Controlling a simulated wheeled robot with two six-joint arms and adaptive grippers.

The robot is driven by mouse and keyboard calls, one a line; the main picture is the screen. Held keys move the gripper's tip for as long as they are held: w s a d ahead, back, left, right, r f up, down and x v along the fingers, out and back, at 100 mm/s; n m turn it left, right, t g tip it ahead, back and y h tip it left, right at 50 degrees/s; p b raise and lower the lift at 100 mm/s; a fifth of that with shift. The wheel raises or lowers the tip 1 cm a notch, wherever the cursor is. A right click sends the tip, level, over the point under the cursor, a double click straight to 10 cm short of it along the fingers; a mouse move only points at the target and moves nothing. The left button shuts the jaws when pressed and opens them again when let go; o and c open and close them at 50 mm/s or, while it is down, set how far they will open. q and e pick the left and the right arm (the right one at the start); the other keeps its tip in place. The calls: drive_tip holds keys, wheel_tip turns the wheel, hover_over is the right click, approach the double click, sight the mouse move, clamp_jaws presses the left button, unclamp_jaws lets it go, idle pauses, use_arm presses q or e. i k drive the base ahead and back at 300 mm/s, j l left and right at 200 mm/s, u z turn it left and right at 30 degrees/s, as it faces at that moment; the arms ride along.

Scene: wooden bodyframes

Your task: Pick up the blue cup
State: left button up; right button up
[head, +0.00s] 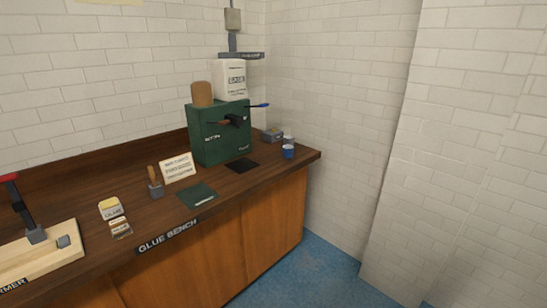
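The blue cup (288,152) is small and stands upright near the right end of the dark wooden bench top (150,215). A white cup-like item (289,139) stands just behind it. Neither of my grippers shows in the head view, so nothing is seen holding or touching the blue cup.
A green machine (220,132) with handles stands left of the blue cup. A grey box (271,134), a black mat (242,165) and a sign card (177,168) are nearby. Blue floor (310,270) is clear before the bench; a white brick wall (480,160) stands at the right.

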sight(288, 151)
drive_tip(key=i+l+u, duration=0.15)
drive_tip(key=i+l, duration=0.35)
drive_tip(key=i, duration=0.2)
drive_tip(key=i+l+u, duration=0.15)
drive_tip(key=i+l, duration=0.5)
drive_tip(key=i+j, duration=0.05)
